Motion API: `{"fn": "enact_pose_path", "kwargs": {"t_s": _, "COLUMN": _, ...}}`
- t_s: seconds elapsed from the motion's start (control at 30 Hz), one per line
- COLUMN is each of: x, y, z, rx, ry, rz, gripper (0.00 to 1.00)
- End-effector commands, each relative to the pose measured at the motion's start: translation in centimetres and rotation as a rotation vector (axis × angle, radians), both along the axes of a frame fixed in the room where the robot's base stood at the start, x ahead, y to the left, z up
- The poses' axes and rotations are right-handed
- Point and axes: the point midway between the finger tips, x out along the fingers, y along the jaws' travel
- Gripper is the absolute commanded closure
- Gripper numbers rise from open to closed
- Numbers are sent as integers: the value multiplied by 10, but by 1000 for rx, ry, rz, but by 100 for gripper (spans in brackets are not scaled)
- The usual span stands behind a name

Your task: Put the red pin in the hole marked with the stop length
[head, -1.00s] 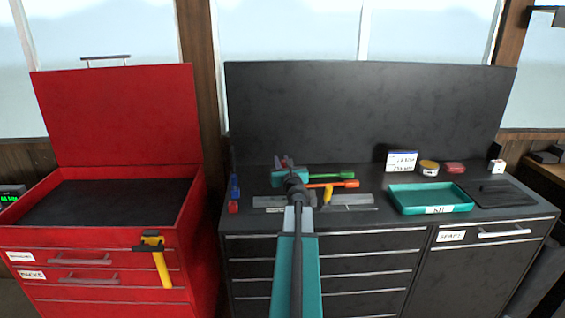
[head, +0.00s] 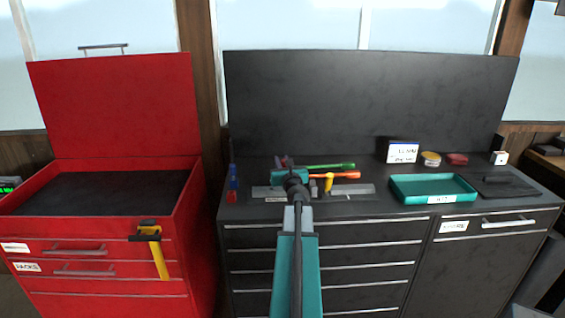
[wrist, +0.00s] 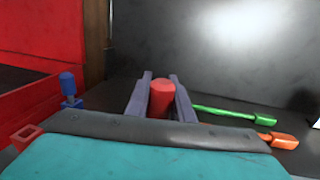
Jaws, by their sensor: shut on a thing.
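The red pin (wrist: 162,96) stands between the two grey fingers of my gripper (wrist: 160,95) in the wrist view, and the fingers are shut on it. In the head view my gripper (head: 284,172) is over the left part of the black cart's worktop, and my own wrist hides most of it. Flat grey plates (head: 352,189) lie on the worktop by my wrist; a second one shows to the left (head: 268,192). Any stop length mark or hole on them is too small to make out.
Green (head: 325,166) and orange-handled (head: 345,175) tools lie right of my gripper, with a yellow piece (head: 329,182). A blue pin (wrist: 69,84) and a red socket (wrist: 26,136) are left. A teal tray (head: 432,199) sits right. The red chest (head: 100,230) stands left.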

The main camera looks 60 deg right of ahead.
Motion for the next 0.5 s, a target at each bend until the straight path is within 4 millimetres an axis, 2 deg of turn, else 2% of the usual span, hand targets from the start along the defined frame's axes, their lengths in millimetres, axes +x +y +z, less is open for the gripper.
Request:
{"fn": "enact_pose_path", "kwargs": {"t_s": 0.2, "x": 0, "y": 0, "z": -11, "rx": 0, "ry": 0, "rz": 0, "gripper": 100}}
{"fn": "enact_pose_path", "kwargs": {"t_s": 0.5, "x": 0, "y": 0, "z": -12, "rx": 0, "ry": 0, "rz": 0, "gripper": 100}}
